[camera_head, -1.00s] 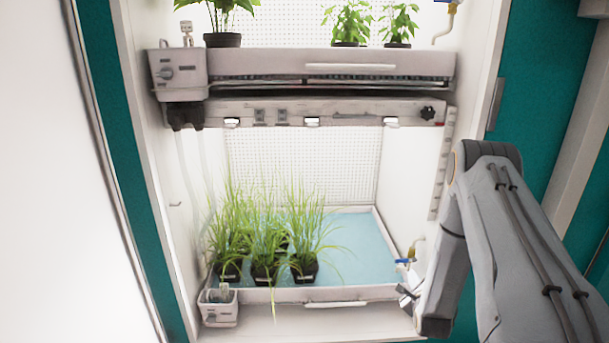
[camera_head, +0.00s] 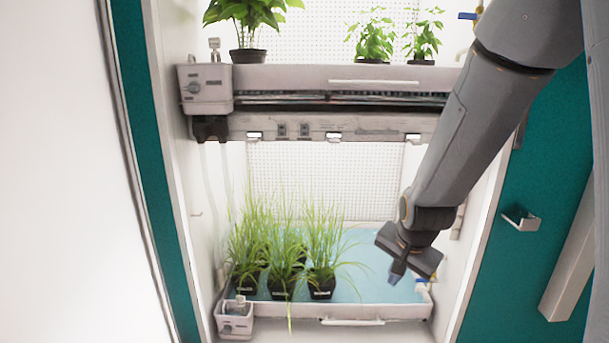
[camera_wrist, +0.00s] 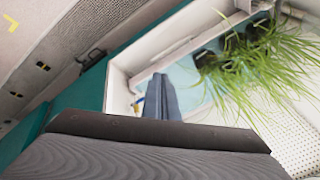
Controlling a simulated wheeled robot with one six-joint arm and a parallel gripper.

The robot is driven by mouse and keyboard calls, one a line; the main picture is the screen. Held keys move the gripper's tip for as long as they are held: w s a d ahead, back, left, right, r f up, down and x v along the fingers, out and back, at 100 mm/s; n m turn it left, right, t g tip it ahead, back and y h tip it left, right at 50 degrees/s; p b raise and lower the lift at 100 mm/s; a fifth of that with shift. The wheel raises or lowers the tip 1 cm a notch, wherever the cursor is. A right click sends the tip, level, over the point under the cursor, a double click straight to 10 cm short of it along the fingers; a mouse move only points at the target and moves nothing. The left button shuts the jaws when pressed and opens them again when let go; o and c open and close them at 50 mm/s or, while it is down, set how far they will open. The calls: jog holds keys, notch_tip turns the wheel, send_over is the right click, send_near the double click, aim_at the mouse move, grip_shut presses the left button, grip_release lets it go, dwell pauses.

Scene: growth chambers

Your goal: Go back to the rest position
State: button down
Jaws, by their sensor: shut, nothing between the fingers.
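My gripper (camera_head: 397,272) hangs in front of the lower right part of the growth chamber, its fingers shut and empty, pointing down. In the wrist view the closed fingers (camera_wrist: 160,97) point toward the lower tray's corner. The lower tray (camera_head: 370,312) has a blue bed and a white rim. Grass-like plants in black pots (camera_head: 321,285) stand on its left half, apart from my gripper. The plants also show in the wrist view (camera_wrist: 250,70). A blue valve (camera_wrist: 139,104) is beside the fingers in the wrist view. My arm crosses the right side of the head view.
An upper shelf (camera_head: 300,78) carries leafy potted plants (camera_head: 370,40). A control box (camera_head: 204,88) sits at its left end, and a small box (camera_head: 234,318) at the lower tray's left corner. A teal door frame (camera_head: 535,180) with a handle (camera_head: 521,220) stands at right.

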jog(key=s+a+r+n+g, duration=0.2)
jog(key=s+r+n, duration=0.1)
jog(key=s, duration=0.4)
jog(key=s+a+r+n+g, duration=0.1)
jog(key=s+a+r+n, duration=0.15)
jog(key=s, duration=0.45)
jog(key=s+a+r+n+g, duration=0.2)
jog(key=s+n, duration=0.2)
jog(key=s, duration=0.4)
jog(key=d+r+p, duration=0.4)
jog(key=r+p, duration=0.2)
jog(key=p, duration=0.6)
jog(key=shift+s+d+r+m, duration=0.25)
jog(key=shift+s+d+m, duration=0.05)
jog(key=shift+m, duration=0.15)
jog(key=shift+d, duration=0.15)
